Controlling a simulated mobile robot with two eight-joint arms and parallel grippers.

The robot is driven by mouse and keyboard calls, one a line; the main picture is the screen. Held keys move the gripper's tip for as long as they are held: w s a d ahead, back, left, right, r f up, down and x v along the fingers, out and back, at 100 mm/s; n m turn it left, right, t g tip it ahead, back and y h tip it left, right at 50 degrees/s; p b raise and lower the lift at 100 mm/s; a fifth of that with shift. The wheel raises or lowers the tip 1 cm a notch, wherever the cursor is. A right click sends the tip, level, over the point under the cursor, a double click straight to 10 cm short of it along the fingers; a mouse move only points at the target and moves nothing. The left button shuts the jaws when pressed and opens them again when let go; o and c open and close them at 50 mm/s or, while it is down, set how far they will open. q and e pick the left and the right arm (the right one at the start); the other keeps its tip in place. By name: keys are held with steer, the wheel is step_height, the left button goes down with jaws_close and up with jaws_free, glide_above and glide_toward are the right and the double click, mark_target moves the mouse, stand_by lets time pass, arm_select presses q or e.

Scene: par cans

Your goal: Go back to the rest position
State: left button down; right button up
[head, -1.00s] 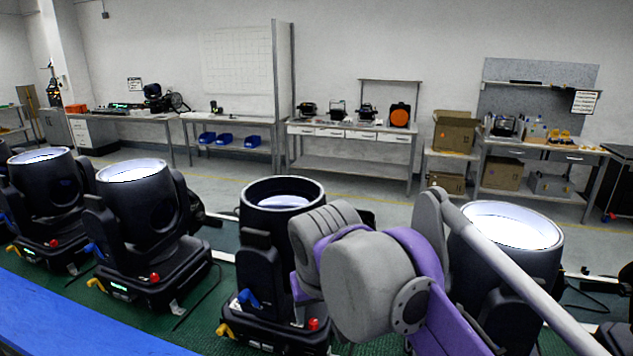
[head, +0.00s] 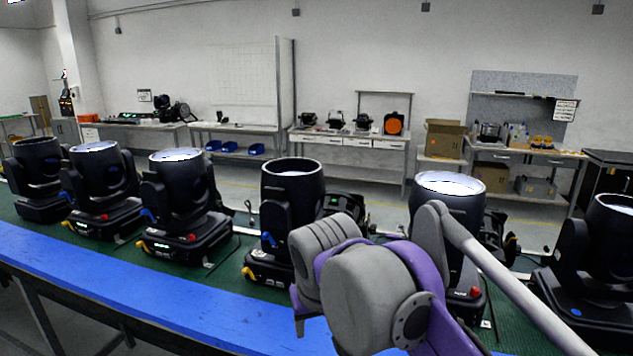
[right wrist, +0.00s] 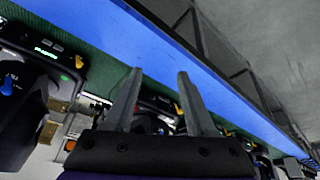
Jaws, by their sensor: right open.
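My right arm reaches in from the lower right in the head view, grey and purple, in front of the lamps. My right gripper (right wrist: 159,76) shows in the right wrist view, with its two grey fingers apart and nothing between them. Its fingers appear over the bench edge in that view; their distance from it is unclear. Black par cans stand in a row on the green mat, among them a middle one (head: 291,205), one to its left (head: 180,195) and one partly behind my arm (head: 447,205). My left gripper is not in view.
The bench has a blue front edge (head: 120,295) and a green top (head: 225,265). Another lamp (head: 597,255) stands at the far right. Workbenches with drawers (head: 365,143) and cardboard boxes (head: 443,140) line the back wall. Floor shows in front of the bench at lower left.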

steer(key=s+d+f+m, duration=0.1)
steer(key=s+d+f, duration=0.8)
steer(key=f, duration=0.4)
steer(key=s+d+f+m, duration=0.2)
steer(key=s+d+f, duration=0.6)
steer(key=f, duration=0.5)
steer(key=shift+s+d+f+t+h, duration=0.2)
steer(key=shift+s+d+t+h, duration=0.15)
steer(key=shift+s, duration=0.55)
